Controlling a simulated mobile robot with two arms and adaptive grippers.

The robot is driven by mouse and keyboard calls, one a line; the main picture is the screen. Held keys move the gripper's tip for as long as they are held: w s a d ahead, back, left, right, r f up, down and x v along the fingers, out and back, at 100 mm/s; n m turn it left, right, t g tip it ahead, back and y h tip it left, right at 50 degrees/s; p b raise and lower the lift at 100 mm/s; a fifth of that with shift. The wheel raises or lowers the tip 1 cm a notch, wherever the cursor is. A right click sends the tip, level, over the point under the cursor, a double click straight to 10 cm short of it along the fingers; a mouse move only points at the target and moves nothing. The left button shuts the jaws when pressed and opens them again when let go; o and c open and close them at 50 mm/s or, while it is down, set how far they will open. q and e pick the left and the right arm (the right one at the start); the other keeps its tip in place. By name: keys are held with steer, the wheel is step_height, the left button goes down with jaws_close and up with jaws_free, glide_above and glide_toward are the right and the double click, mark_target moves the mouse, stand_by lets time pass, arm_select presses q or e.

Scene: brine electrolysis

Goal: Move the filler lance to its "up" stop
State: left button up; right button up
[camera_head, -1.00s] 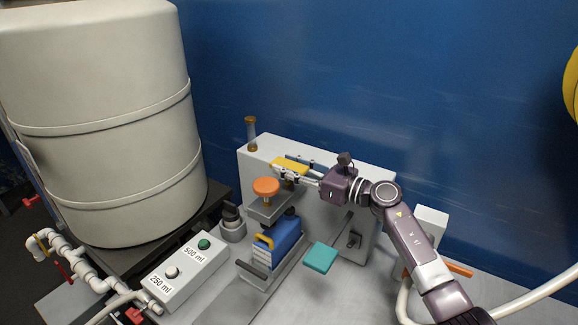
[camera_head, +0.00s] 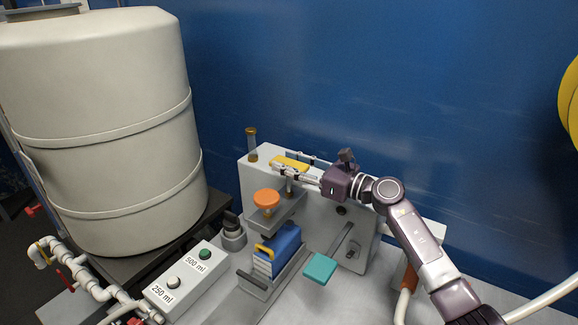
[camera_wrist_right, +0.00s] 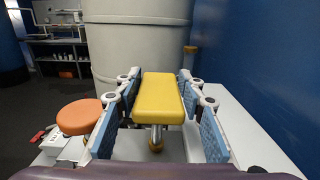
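The filler lance's yellow block handle (camera_head: 290,162) sits at the top of a short metal rod, above the orange knob (camera_head: 267,199) on the grey filling machine. My right gripper (camera_head: 295,163) has its fingers on either side of this handle. In the right wrist view the yellow handle (camera_wrist_right: 160,97) lies between the blue finger pads, which appear to bear on its sides. The metal rod shows below its near end. A blue canister (camera_head: 280,246) stands under the orange knob. The lance's lower end is hidden. My left gripper is out of view.
A grey button box (camera_head: 185,281) labelled 500 ml and 250 ml stands at the front left, near a large tank (camera_head: 100,125). A teal pad (camera_head: 319,268) is right of the canister. A blue wall (camera_head: 400,90) stands behind. An amber-capped glass tube (camera_head: 252,145) rises at the machine's back corner.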

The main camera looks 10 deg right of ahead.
steer(key=o, duration=0.3)
steer(key=shift+r, duration=0.15)
steer(key=shift+o, duration=0.2)
steer(key=shift+s+d+f, duration=0.2)
steer(key=shift+d, duration=0.05)
steer(key=v, duration=1.1)
steer(key=shift+s, duration=0.2)
steer(key=shift+r, duration=0.15)
